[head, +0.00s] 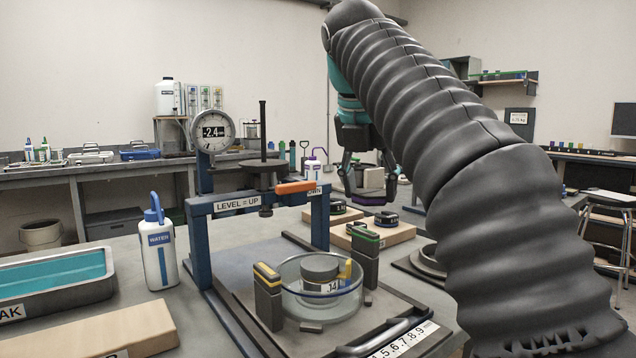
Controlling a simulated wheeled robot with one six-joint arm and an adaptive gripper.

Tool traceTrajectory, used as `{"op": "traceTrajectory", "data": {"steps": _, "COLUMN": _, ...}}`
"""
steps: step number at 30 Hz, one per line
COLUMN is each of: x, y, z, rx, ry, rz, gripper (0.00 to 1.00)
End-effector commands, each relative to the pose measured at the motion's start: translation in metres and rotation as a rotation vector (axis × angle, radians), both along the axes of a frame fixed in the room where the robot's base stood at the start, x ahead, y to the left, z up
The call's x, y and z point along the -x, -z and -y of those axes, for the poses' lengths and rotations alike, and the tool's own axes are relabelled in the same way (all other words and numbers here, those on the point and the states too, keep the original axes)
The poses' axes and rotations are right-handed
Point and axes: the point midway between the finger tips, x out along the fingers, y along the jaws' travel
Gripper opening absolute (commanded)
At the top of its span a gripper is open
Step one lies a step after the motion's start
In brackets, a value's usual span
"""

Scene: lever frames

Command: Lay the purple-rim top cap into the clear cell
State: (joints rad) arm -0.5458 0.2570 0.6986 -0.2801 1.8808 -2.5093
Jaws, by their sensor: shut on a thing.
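The clear cell (291,303) is a round, see-through dish on the grey base plate of the blue lever frame. A grey disc (319,267) sits inside it, near a label reading "J4" and a yellow piece (345,270). My gripper (366,186) is behind and to the right of the cell, raised above the wooden boards. It is shut on the purple-rim top cap (372,200), a dark, flat piece with a purple edge showing below the fingers. The fingers hide much of the cap, and its exact tilt is hard to tell.
Dark posts with yellow (268,298) and green (365,254) tops flank the cell. The blue frame (198,250) carries a dial, a plunger and an orange lever (296,187). Wooden boards (385,235) hold dark rings. A water bottle (158,250) and blue-filled tray (50,280) stand left.

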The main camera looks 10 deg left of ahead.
Motion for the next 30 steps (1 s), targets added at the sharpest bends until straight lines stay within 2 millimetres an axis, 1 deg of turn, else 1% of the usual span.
{"op": "traceTrajectory", "data": {"steps": 1, "x": 0.016, "y": -0.004, "z": -0.017, "rx": -0.001, "ry": -0.047, "rz": 0.001, "gripper": 0.07}}
{"op": "traceTrajectory", "data": {"steps": 3, "x": 0.034, "y": -0.007, "z": -0.034, "rx": -0.001, "ry": -0.098, "rz": 0.001, "gripper": 0.07}}
{"op": "traceTrajectory", "data": {"steps": 6, "x": 0.054, "y": -0.01, "z": -0.052, "rx": 0.0, "ry": -0.154, "rz": 0.0, "gripper": 0.07}}
{"op": "traceTrajectory", "data": {"steps": 10, "x": 0.07, "y": -0.012, "z": -0.064, "rx": 0.001, "ry": -0.195, "rz": 0.0, "gripper": 0.07}}
{"op": "traceTrajectory", "data": {"steps": 12, "x": 0.073, "y": -0.012, "z": -0.067, "rx": 0.0, "ry": -0.204, "rz": 0.0, "gripper": 0.07}}
{"op": "traceTrajectory", "data": {"steps": 17, "x": 0.074, "y": -0.008, "z": -0.067, "rx": 0.001, "ry": -0.205, "rz": 0.0, "gripper": 0.07}}
{"op": "traceTrajectory", "data": {"steps": 30, "x": 0.073, "y": 0.018, "z": -0.067, "rx": 0.0, "ry": -0.204, "rz": -0.001, "gripper": 0.07}}
